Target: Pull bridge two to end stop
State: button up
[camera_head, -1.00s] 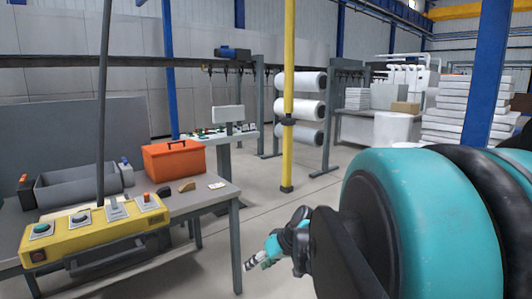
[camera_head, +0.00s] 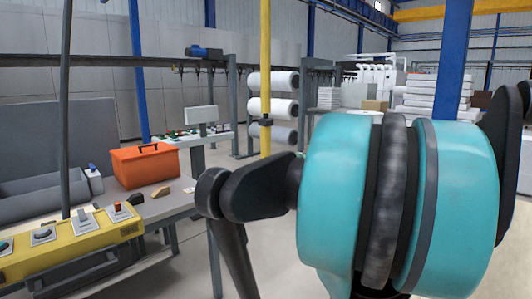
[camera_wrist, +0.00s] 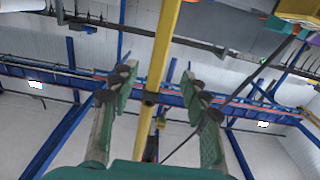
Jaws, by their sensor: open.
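My gripper (camera_wrist: 158,75) is open in the wrist view, its two green fingers apart and pointing up toward the ceiling. A yellow pole (camera_wrist: 163,50) shows between the fingers; I cannot tell how far beyond them it is. In the head view the yellow pole (camera_head: 265,70) stands upright behind my arm, its lower part hidden. My gripper is outside the head view. A yellow overhead beam (camera_head: 450,12) crosses the top right. A dark hook rail (camera_head: 110,61) runs across the back. No label marks which part is bridge two, and I see no clear end stop.
A yellow control box (camera_head: 70,245) with buttons is at the lower left, beside a table with an orange toolbox (camera_head: 145,165) and a grey bin (camera_head: 40,195). White rolls (camera_head: 273,107) sit on a rack behind. Pale stacks (camera_head: 432,95) stand at the right.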

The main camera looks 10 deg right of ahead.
aim_at(269, 152)
jog(key=x, duration=1.4)
jog(key=shift+a, duration=0.1)
grip_shut()
